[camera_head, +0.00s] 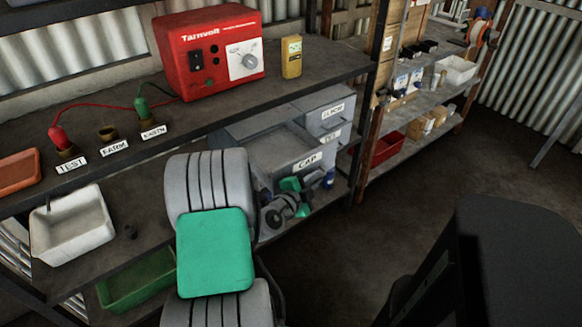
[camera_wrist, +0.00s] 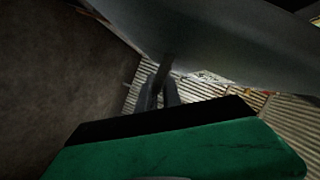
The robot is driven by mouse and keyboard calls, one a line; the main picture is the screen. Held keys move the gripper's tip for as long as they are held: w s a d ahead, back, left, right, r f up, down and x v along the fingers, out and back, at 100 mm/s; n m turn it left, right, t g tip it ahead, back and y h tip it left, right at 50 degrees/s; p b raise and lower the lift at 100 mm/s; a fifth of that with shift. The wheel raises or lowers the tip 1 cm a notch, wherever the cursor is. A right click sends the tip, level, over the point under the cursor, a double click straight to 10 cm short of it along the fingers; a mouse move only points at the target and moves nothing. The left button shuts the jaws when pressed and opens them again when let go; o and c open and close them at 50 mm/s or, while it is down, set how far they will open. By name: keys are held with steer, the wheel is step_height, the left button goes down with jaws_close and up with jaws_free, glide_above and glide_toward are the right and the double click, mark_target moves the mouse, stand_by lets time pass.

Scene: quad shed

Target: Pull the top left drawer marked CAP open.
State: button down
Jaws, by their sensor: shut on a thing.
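The CAP drawer (camera_head: 280,150) is grey with a white CAP label (camera_head: 307,161) on its front, in a grey drawer unit on the shelf. In the head view its front stands out ahead of the neighbouring drawers and its open top shows, so it is pulled out at least partly. My gripper (camera_wrist: 160,88) is shut on a dark handle (camera_wrist: 164,66) beneath a large grey surface, seemingly the drawer (camera_wrist: 225,35), in the wrist view. In the head view my arm and green wrist parts sit just below the drawer front, and the fingertips are hard to make out.
The ELBOW drawer (camera_head: 332,111) is to the right of the CAP drawer. A red Tarnvolt box (camera_head: 210,58) and a yellow meter (camera_head: 291,57) stand on the shelf above. A green tray (camera_head: 125,287) is low at left. Open floor (camera_head: 330,255) lies in front of the shelf.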

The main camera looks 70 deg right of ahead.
steer(key=s+a, duration=0.2)
steer(key=s, duration=0.1)
steer(key=shift+s+a, duration=0.25)
steer(key=c, duration=1.8)
jaws_free()
steer(key=shift+w, duration=0.1)
steer(key=v, duration=0.7)
steer(key=shift+a, duration=0.4)
